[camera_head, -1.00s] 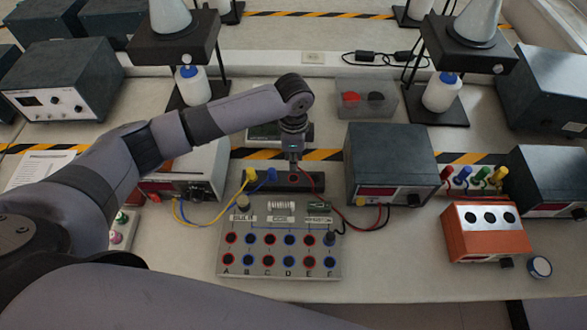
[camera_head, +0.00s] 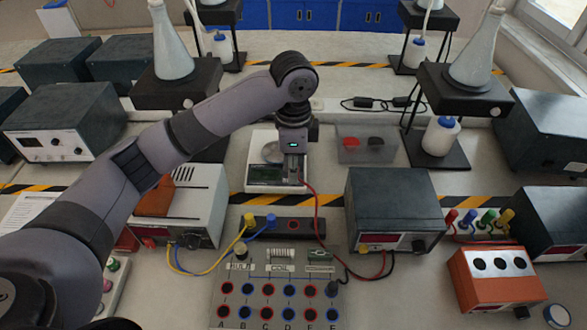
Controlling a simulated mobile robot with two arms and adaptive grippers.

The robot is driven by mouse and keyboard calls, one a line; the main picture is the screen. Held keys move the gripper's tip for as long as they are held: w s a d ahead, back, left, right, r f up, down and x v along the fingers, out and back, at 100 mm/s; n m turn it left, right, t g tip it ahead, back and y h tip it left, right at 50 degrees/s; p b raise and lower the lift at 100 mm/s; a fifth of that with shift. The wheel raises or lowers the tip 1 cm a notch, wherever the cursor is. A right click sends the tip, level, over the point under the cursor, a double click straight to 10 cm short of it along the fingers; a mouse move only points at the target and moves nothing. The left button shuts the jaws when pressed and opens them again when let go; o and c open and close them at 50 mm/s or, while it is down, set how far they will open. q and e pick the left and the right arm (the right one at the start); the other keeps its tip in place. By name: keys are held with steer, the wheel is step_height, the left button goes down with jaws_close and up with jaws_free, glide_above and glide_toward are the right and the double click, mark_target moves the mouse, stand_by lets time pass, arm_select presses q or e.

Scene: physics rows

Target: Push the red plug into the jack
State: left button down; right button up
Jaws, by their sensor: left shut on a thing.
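My left gripper (camera_head: 294,178) points down, shut on the red plug, which is mostly hidden between the fingers. Its red lead (camera_head: 317,215) hangs from the fingers and runs to the front of a dark power supply (camera_head: 390,206). A black jack block (camera_head: 312,228) lies in front of and below the gripper, with a gap between. The red-ringed jack (camera_head: 292,225) on it shows empty. A yellow plug (camera_head: 249,221) and a blue plug (camera_head: 271,220) stand at its left end. My right gripper is not in view.
A scale-like device (camera_head: 262,176) sits behind the block, under the gripper. A grey socket board (camera_head: 275,303) lies in front. A cream instrument (camera_head: 195,205) stands left, and a clear bin (camera_head: 352,155) lies behind right. Yellow and blue leads cross the bench at left.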

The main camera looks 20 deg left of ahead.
arm_select(q)
steer(key=shift+s, duration=0.1)
steer(key=s+d+f+n+p, duration=0.3)
steer(key=s+d+f+p, duration=0.1)
steer(key=s, duration=0.3)
steer(key=s+d+f+n+p, duration=0.3)
steer(key=s+p, duration=0.1)
steer(key=s, duration=0.3)
steer(key=s+d+f+n+p, duration=0.3)
steer(key=s+d+f+p, duration=0.1)
steer(key=s, duration=0.4)
steer(key=f, duration=0.2)
steer(key=f+b, duration=0.1)
steer(key=f, duration=0.1)
steer(key=f+b, duration=0.1)
steer(key=shift+w+f, duration=0.3)
steer(key=shift+f, duration=0.1)
steer(key=shift+a+f, duration=0.1)
steer(key=shift+f, duration=0.35)
steer(key=shift+r+p, duration=0.15)
steer(key=shift+p, duration=0.3)
steer(key=shift+f+p, duration=0.2)
steer(key=shift+p, duration=0.2)
steer(key=shift+f, duration=1.1)
stand_by(0.4)
